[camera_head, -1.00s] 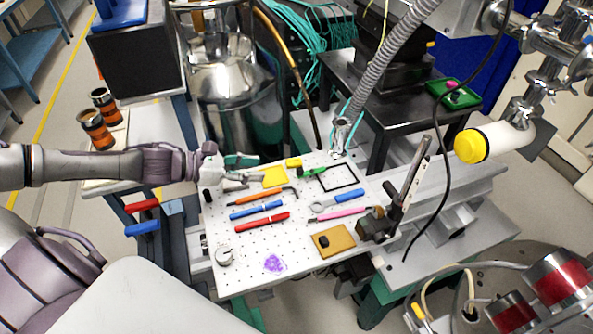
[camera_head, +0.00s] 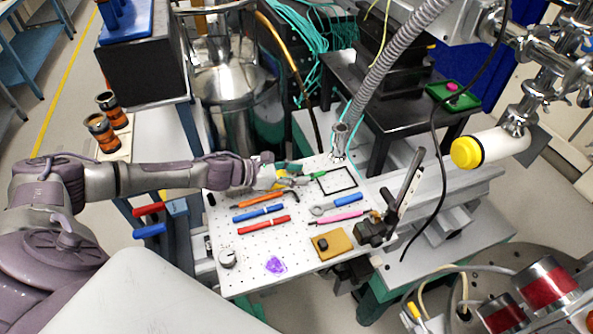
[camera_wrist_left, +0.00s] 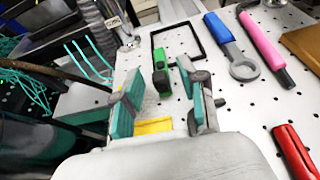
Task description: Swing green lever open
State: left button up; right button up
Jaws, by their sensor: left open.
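The green lever (camera_head: 318,174) is a small green part near the back of the white perforated board (camera_head: 300,262). My left gripper (camera_head: 289,176) is open, with teal finger pads, just left of the lever in the head view. In the left wrist view the pads stand either side of the line to the lever, which appears between and beyond the tips. I cannot tell whether they touch. My right gripper is not in view.
A blue-handled wrench (camera_head: 347,199), pink tool (camera_head: 340,217), and red (camera_head: 264,225) and blue (camera_head: 258,213) markers lie nearby. A black upright clamp (camera_head: 403,188) stands at the board's right edge. A grey hose (camera_head: 375,85) rises behind.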

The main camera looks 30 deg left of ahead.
pick_arm(q)
grip_shut()
